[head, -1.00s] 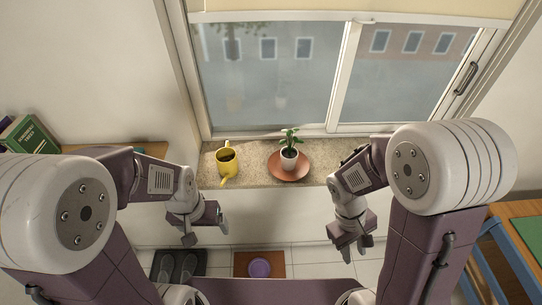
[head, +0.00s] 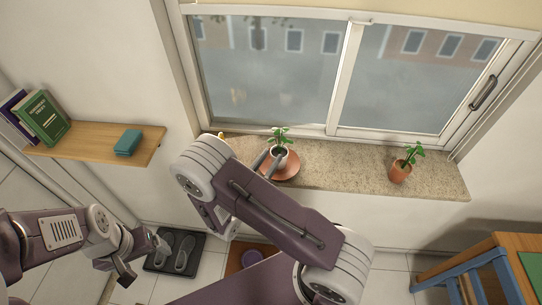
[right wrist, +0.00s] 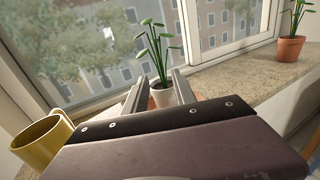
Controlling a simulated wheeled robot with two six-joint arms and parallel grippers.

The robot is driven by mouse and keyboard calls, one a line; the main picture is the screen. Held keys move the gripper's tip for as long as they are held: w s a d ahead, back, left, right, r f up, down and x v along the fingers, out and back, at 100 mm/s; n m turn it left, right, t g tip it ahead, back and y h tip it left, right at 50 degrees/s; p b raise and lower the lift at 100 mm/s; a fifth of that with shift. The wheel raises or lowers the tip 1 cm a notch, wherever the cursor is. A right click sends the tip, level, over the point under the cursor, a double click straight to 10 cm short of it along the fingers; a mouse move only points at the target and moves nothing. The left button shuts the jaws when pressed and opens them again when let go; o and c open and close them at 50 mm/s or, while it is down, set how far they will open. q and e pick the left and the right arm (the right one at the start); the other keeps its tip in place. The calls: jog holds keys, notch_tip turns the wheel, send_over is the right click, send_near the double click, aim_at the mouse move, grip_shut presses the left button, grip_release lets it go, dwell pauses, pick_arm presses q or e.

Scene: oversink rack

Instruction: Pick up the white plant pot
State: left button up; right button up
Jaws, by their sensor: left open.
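My right gripper (head: 267,163) is at the pot's near left side, partly hidden by my arm. My left gripper (head: 143,264) is open and empty at the lower left, far from the pot.
A yellow mug (right wrist: 42,142) stands left of my right gripper, mostly hidden in the head view. A terracotta pot (head: 401,172) with a plant stands on the sill to the right. The window is close behind. A shelf (head: 90,142) juts from the left wall.

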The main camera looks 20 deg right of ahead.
aim_at(283, 147)
jog(key=p+x, duration=0.1)
jog(key=x, duration=0.2)
jog(key=shift+w+d, duration=0.1)
jog(key=shift+d, duration=0.2)
jog(key=shift+w+d, duration=0.1)
jog(key=shift+d, duration=0.05)
jog(key=p+x, duration=0.2)
jog(key=x, duration=0.2)
jog(key=shift+w+d+p, duration=0.1)
jog(key=shift+d+p, duration=0.1)
jog(key=shift+p, duration=0.1)
jog(key=shift+w+d+f, duration=0.2)
jog(key=shift+w+d, duration=0.05)
jog(key=shift+d, duration=0.1)
jog(key=shift+a, duration=0.15)
grip_shut()
